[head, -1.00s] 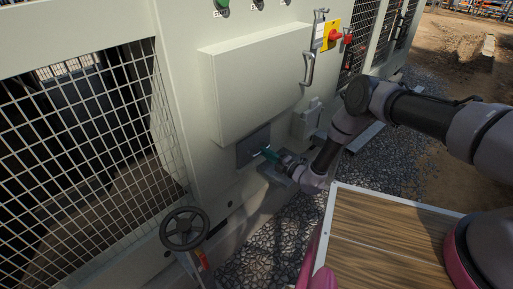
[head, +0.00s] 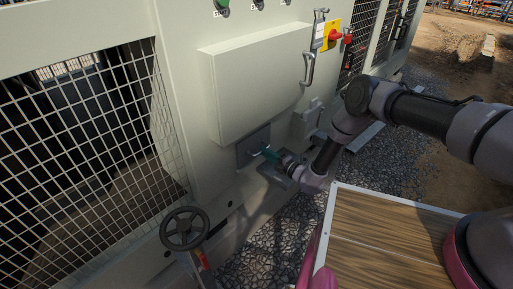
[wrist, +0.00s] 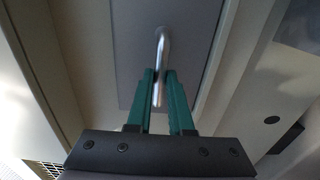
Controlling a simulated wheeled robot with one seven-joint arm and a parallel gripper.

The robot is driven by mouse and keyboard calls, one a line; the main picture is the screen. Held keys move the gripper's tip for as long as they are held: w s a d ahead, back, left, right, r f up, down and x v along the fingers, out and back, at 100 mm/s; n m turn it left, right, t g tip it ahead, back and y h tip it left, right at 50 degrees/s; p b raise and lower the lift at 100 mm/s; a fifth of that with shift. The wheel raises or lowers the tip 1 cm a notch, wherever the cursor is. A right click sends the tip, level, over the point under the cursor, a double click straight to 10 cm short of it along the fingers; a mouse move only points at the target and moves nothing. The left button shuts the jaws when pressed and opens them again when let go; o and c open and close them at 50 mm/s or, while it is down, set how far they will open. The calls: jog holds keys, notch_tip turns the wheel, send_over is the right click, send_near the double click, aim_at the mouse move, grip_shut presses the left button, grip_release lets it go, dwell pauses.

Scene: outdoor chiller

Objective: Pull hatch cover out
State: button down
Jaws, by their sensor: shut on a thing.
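The hatch cover is a small dark grey panel (head: 254,145) low on the chiller's pale wall, below a large raised box. In the wrist view the grey cover (wrist: 186,35) fills the upper middle, with a bent metal handle (wrist: 161,46) standing on it. My gripper (head: 266,153) reaches the cover from the right in the head view. In the wrist view its two green fingers (wrist: 160,92) are shut on the handle, one on each side.
A black handwheel (head: 184,228) stands at the lower left, near a mesh grille (head: 80,140). A pale box (head: 262,80) juts out above the cover. A red and yellow switch (head: 332,35) and metal handles sit to the upper right. Gravel lies below.

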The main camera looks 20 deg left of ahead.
jog(key=shift+s+d, duration=0.25)
jog(key=shift+d, duration=0.45)
jog(key=shift+v, duration=1.5)
jog(key=c, duration=1.4)
grip_release()
grip_shut()
